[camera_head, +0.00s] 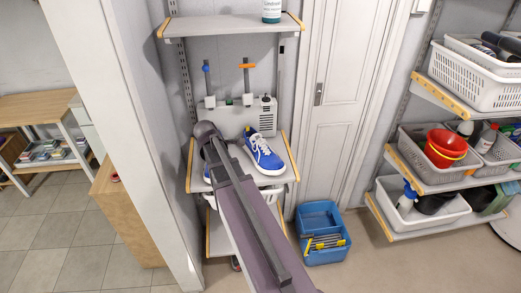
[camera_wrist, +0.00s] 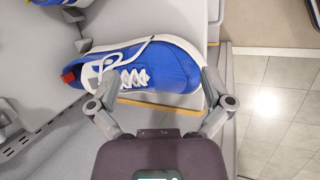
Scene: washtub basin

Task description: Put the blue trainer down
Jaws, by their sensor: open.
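The blue trainer (camera_head: 263,154) with white laces and a white sole rests on the middle shelf (camera_head: 279,179), in front of a grey machine with upright posts. In the wrist view the trainer (camera_wrist: 165,68) lies across the picture, toe to the right, with a red patch at its heel. My gripper (camera_wrist: 158,88) is open, its fingers spread at the trainer's near side, one by the laces and one by the toe. I cannot tell whether they touch it. Part of another blue shoe (camera_wrist: 50,3) shows at the top left. In the head view my arm hides the gripper.
The grey machine (camera_head: 231,120) stands at the back of the middle shelf. An upper shelf (camera_head: 230,25) holds a bottle (camera_head: 271,10). A blue crate (camera_head: 322,226) stands on the floor to the right. Shelves with baskets and a red bucket (camera_head: 445,148) stand at far right.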

